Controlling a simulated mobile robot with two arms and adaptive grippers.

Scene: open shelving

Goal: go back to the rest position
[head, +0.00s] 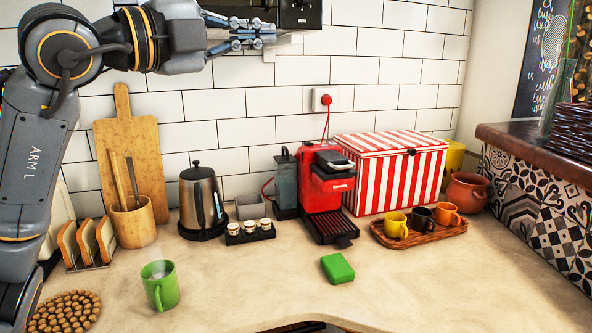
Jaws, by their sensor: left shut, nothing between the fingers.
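My left arm comes in from the left edge and bends at the top. My left gripper (262,37) is high up in front of the tiled wall, pointing right. Its fingers are shut with nothing between them, and it is well above the counter (250,290) and clear of the things on it. My right gripper does not show in the head view.
A green mug (161,286) and a green block (337,268) stand near the front. Behind are a kettle (202,202), a red coffee machine (326,185), a striped box (395,170) and a wooden tray (420,238) with cups. The front middle counter is bare.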

